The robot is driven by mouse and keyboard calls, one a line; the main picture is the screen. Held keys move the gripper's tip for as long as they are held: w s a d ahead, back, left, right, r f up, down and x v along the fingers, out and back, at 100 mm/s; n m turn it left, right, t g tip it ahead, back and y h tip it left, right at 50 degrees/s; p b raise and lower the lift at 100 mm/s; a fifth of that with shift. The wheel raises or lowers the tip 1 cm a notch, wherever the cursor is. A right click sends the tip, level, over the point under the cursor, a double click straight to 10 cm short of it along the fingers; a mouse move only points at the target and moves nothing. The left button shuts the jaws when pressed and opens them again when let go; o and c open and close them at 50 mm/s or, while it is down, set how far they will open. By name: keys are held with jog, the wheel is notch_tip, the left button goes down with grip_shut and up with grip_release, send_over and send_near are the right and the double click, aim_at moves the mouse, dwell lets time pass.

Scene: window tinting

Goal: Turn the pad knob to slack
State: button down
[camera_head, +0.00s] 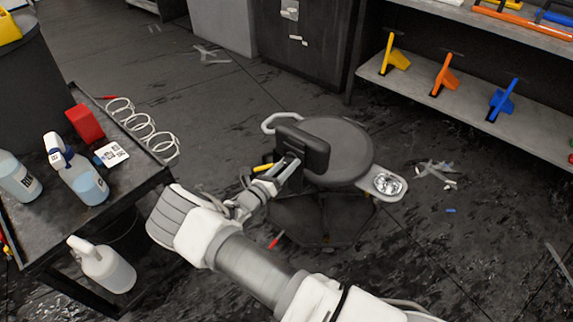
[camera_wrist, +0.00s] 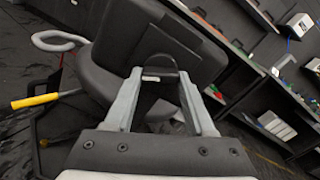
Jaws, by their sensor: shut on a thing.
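A stool with a round dark seat (camera_head: 345,150) stands on the floor. Its dark upright back pad (camera_head: 303,148) faces my gripper. My gripper (camera_head: 289,166) is at the near side of the pad, just below its middle. In the wrist view the pad (camera_wrist: 150,35) fills the upper middle, and the two grey fingers of my gripper (camera_wrist: 160,76) close around a small dark rounded knob (camera_wrist: 158,64) behind the pad. Much of the knob is hidden by the fingers, and its turn setting cannot be read.
A yellow-handled lever (camera_head: 262,168) sticks out left of the gripper, and a pale loop handle (camera_head: 268,122) lies beyond it. A metal tray (camera_head: 388,184) juts out right of the seat. A dark cart (camera_head: 130,180) with bottles stands left.

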jog(key=shift+n, duration=1.5)
jog(key=shift+c, duration=1.2)
grip_release()
jog(key=shift+s, duration=0.1)
jog(key=p+v, duration=0.2)
jog(key=v, duration=1.5)
jog(key=shift+s+r, duration=0.1)
jog(key=shift+r, duration=0.05)
